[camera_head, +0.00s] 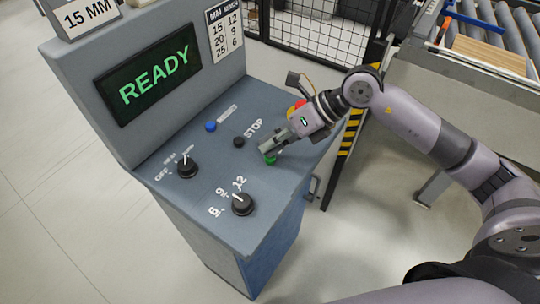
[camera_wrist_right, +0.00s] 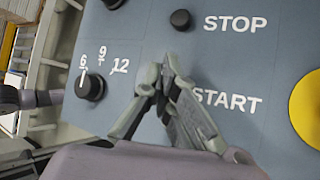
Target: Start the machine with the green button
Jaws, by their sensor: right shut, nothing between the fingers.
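The grey control panel (camera_head: 215,180) has a screen (camera_head: 148,75) that reads READY in green. The green button (camera_head: 270,159) shows at the right side of the panel, just at the tips of my right gripper (camera_head: 268,147). My right gripper is shut and empty, pointing down at the panel. In the right wrist view its fingertips (camera_wrist_right: 160,72) are together beside the START label (camera_wrist_right: 228,100), and the green button is hidden behind the fingers. I cannot tell whether the fingertips touch the button. My left gripper is not in view.
A black STOP button (camera_head: 239,142) and a blue button (camera_head: 211,126) are nearby. Two black knobs, one marked OFF (camera_head: 187,168) and one 6-9-12 (camera_head: 243,205), sit nearer the front. A yellow-based emergency stop (camera_wrist_right: 307,108) is beside START. A roller conveyor (camera_head: 490,30) stands behind.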

